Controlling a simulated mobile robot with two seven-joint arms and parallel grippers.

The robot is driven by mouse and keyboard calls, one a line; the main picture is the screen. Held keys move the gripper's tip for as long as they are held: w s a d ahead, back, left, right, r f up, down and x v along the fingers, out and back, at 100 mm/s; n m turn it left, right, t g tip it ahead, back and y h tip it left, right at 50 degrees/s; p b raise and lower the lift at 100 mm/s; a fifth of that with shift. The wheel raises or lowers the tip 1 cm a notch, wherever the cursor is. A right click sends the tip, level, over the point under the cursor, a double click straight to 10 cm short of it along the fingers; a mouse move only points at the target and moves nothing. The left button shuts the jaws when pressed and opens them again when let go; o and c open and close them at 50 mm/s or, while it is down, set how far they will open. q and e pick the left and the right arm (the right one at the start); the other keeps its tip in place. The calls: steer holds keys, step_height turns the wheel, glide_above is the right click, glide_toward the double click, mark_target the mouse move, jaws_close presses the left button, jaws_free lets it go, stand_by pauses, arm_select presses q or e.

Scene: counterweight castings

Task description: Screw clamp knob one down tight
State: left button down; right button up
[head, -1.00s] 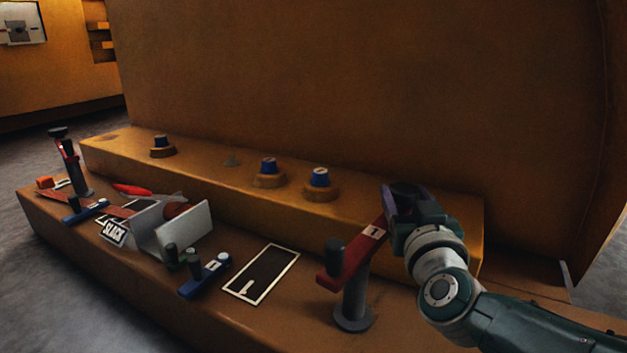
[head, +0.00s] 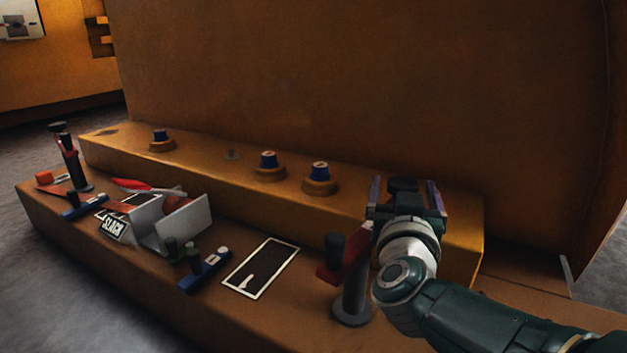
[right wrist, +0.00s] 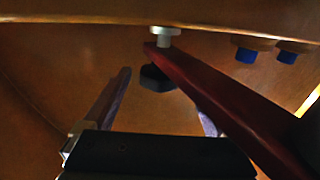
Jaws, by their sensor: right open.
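The red clamp arm marked one (head: 345,262) sits on a grey post (head: 351,303) at the front right of the bench. A black knob (head: 334,243) stands at its near end. In the right wrist view the red arm (right wrist: 225,100) runs to a tip with a black knob (right wrist: 158,78) and a pale stud. My gripper hides that tip in the head view. My right gripper (head: 404,187) is open above the arm's far part. In the wrist view the tip knob lies ahead between its spread fingers (right wrist: 165,95), apparently untouched. My left gripper is not in view.
A grey bracket (head: 185,225), a blue bar (head: 204,271) and a white-framed dark plate (head: 262,268) lie left of the clamp. A tall wall rises behind.

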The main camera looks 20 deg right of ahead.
steer(key=shift+s+a, duration=0.1)
steer(key=p+v, duration=0.5)
steer(key=v, duration=0.4)
steer(key=shift+s+a, duration=0.15)
steer(key=shift+s, duration=0.15)
